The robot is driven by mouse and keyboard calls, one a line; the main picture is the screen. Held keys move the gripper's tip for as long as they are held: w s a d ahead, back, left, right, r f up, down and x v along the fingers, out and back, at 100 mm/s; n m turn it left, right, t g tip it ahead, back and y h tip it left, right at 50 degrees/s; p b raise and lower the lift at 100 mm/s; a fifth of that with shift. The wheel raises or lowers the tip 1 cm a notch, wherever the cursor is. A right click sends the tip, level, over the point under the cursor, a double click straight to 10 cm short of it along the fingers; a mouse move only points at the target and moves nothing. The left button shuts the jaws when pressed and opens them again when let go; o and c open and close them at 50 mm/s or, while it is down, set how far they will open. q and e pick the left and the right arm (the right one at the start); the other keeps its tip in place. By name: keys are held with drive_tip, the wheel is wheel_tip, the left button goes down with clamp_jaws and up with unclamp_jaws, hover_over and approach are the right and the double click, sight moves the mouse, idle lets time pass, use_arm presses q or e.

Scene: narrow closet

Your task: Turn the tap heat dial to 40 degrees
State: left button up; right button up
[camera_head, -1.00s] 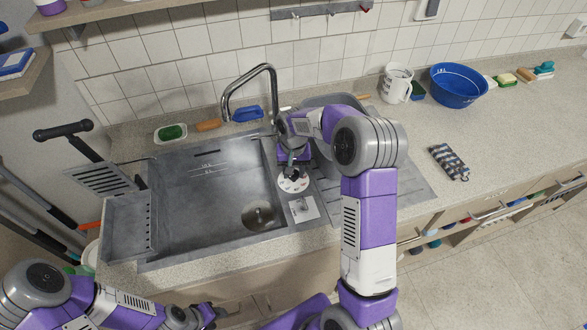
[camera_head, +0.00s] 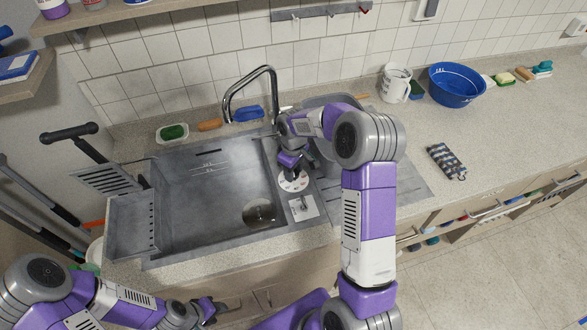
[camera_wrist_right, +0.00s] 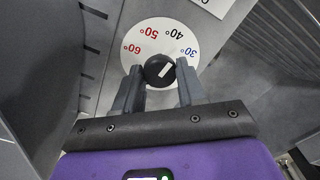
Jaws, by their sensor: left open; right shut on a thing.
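The heat dial (camera_wrist_right: 153,35) is a white disc beside the sink, marked 60, 50, 40 and 30 degrees. Its round black knob (camera_wrist_right: 160,70) has a white pointer mark directed to the upper right, between 40 and 30. My right gripper (camera_wrist_right: 159,88) is shut on the knob, one finger on each side. In the head view, the dial (camera_head: 294,184) is partly hidden under my right gripper (camera_head: 291,170). My left gripper (camera_head: 210,308) is open and empty in front of the counter, low in the picture.
The sink basin (camera_head: 205,205) lies left of the dial, with a curved metal tap (camera_head: 249,83) behind it. A white switch plate (camera_head: 303,207) sits just in front of the dial. A white jug (camera_head: 396,84) and blue tub (camera_head: 457,85) stand at the back right.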

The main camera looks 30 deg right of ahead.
drive_tip(key=shift+n, duration=0.9)
drive_tip(key=o, duration=1.1)
drive_tip(key=shift+c, duration=0.2)
drive_tip(key=shift+r, duration=0.1)
wheel_tip(320, 180, up, 7)
drive_tip(key=shift+r+p, duration=0.2)
drive_tip(key=shift+p, duration=0.3)
